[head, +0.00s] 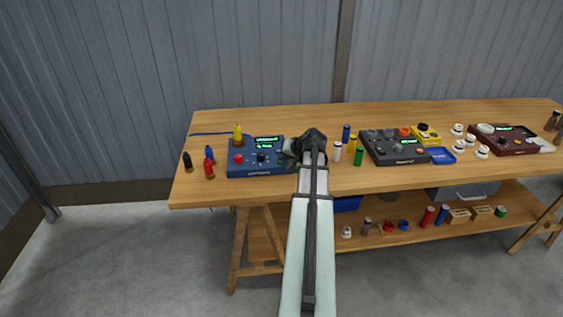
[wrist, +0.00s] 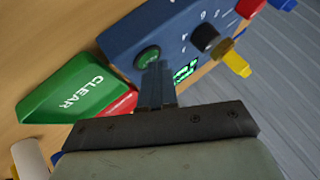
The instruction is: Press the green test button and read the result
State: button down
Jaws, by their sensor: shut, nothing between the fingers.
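The blue tester box (head: 248,170) sits near the left end of the bench, with a lit green display (head: 268,139) too small to read. Its round green button (wrist: 148,56) shows in the wrist view, just above my fingertips. My gripper (wrist: 158,68) is shut and empty, its tips overlapping the button's lower edge in the picture; I cannot tell whether they touch. In the head view my gripper (head: 293,152) is at the box's right end and hides the button. In the wrist view the display (wrist: 185,71) is partly hidden behind my fingers.
A green block marked CLEAR (wrist: 70,90) and a red one (wrist: 122,104) lie beside the box. A black knob (wrist: 205,38) and red button (head: 238,159) are on the box. Small bottles stand either side; a dark grey device (head: 395,148) stands to the right.

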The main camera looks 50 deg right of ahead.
aim_at(283, 162)
jog(key=shift+r, duration=0.85)
jog(key=shift+r, duration=0.1)
jog(key=shift+r, duration=2.4)
